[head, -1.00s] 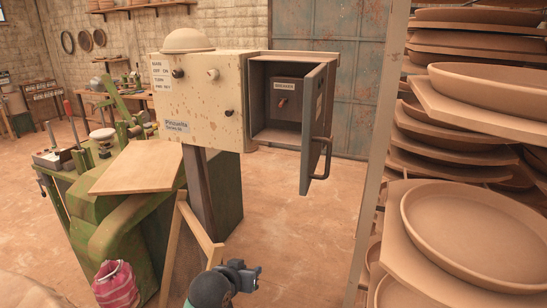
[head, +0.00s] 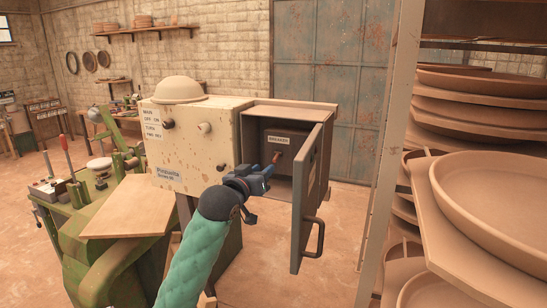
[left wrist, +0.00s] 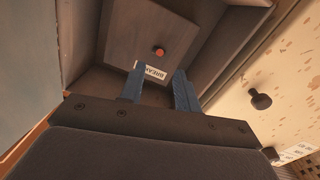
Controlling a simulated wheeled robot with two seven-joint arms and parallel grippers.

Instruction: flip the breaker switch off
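The breaker switch (head: 276,158), a small lever with a red tip, sits inside the open box below a white BREAKER label (head: 278,140). The red tip (left wrist: 158,51) also shows in the left wrist view, beyond the fingertips. My left gripper (head: 267,178) is at the mouth of the box, in front of the switch and a little below it in the head view. Its blue fingers (left wrist: 157,82) stand apart with nothing between them, so it is open. It appears short of the lever. My right gripper is not in view.
The box's grey door (head: 312,200) with its dark handle (head: 314,238) stands open just right of my gripper. The spotted cream control cabinet (head: 190,150), with knobs, is on the left. A rack of clay dishes (head: 500,200) fills the right side.

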